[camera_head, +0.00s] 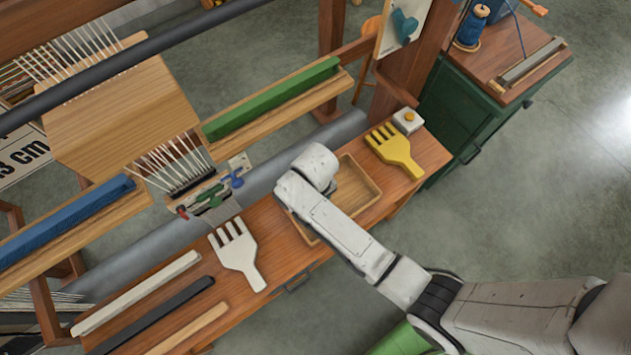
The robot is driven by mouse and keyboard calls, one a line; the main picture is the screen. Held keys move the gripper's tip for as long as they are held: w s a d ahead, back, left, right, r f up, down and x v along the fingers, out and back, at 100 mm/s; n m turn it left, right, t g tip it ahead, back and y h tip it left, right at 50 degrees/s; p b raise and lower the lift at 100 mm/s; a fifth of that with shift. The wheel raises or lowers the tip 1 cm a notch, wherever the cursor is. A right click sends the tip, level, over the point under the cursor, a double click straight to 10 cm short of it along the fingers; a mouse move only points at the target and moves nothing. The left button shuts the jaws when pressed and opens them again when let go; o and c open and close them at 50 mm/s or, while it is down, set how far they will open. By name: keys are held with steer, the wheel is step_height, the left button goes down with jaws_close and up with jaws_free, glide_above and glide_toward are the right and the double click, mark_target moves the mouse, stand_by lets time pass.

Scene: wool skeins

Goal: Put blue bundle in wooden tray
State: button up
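The wooden tray (366,184) is a shallow rectangular box on the brown bench, partly covered by my white arm. Its visible inside looks empty; the part behind the arm is hidden. A long blue block (66,221) lies in a wooden trough at the left; I cannot tell whether it is the blue bundle. A blue spool (472,28) stands on the green cabinet at the top right. My arm reaches in from the lower right, and its far end is over the bench beside the tray. My gripper's fingers do not show.
A white comb (238,254) and a yellow comb (394,150) lie on the bench on either side of the tray. Several bars lie at its left end. A holder with coloured handles (212,202) is behind the white comb. A green block (272,98) fills another trough.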

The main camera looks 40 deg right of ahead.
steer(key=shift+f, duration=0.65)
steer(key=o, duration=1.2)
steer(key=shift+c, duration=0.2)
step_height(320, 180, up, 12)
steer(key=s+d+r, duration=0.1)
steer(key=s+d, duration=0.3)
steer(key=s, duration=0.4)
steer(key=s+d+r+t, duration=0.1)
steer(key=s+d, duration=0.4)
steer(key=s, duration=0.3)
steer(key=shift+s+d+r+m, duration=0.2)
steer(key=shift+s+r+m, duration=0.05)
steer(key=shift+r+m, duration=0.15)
